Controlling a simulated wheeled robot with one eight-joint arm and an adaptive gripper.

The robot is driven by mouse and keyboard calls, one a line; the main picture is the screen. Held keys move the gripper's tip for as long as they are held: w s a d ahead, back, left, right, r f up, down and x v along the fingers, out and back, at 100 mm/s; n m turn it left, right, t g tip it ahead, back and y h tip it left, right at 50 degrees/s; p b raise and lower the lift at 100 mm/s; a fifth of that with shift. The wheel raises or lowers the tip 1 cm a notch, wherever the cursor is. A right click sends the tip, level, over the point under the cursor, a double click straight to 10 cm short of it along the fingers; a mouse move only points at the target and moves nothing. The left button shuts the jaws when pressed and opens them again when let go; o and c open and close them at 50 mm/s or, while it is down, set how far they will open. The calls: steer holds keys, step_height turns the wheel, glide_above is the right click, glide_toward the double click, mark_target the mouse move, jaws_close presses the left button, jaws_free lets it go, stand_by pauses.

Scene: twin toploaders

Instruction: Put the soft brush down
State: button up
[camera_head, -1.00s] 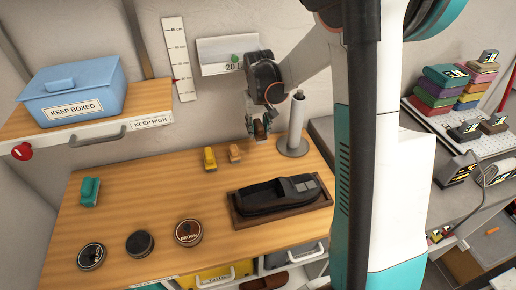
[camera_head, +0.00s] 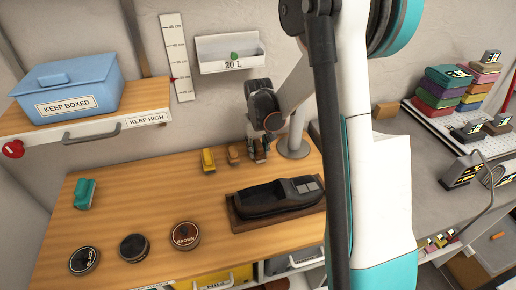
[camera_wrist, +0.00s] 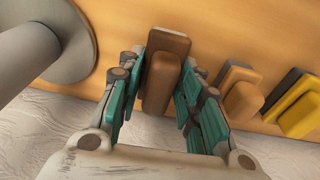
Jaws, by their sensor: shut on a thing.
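My gripper (camera_wrist: 158,95) is shut on a brown brush (camera_wrist: 165,65), with a teal-lined finger on each side of it. In the head view my gripper (camera_head: 259,152) is low over the back of the wooden bench (camera_head: 130,205), between a tan brush and a grey post. The held brush is mostly hidden there. It is at or just above the bench top; I cannot tell whether it touches. The tan brush (camera_head: 234,154) and a yellow brush (camera_head: 208,160) stand to the left of my gripper.
The grey post (camera_head: 295,135) on a round base is close at the right. A dark shoe (camera_head: 278,196) lies in a wooden tray (camera_head: 270,226) in front. A green brush (camera_head: 85,193) and several polish tins (camera_head: 134,247) are further left. The bench's middle left is clear.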

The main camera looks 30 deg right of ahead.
mark_target(258, 147)
steer(key=shift+f, duration=0.1)
steer(key=o, duration=1.2)
step_height(258, 147, up, 12)
steer(key=s+r+p, duration=0.1)
steer(key=s+p, duration=0.1)
steer(key=p, duration=0.2)
steer(key=s+a+r+n+t, duration=0.1)
steer(key=s+a+r+t, duration=0.2)
steer(key=s+a+r, duration=0.65)
steer(key=s+a+r+n+t, duration=0.1)
steer(key=s+a+t, duration=0.2)
steer(key=s, duration=1)
steer(key=shift+s+y, duration=0.3)
steer(key=shift+s, duration=0.05)
steer(key=shift+f+b, duration=0.1)
steer(key=shift+b, duration=0.25)
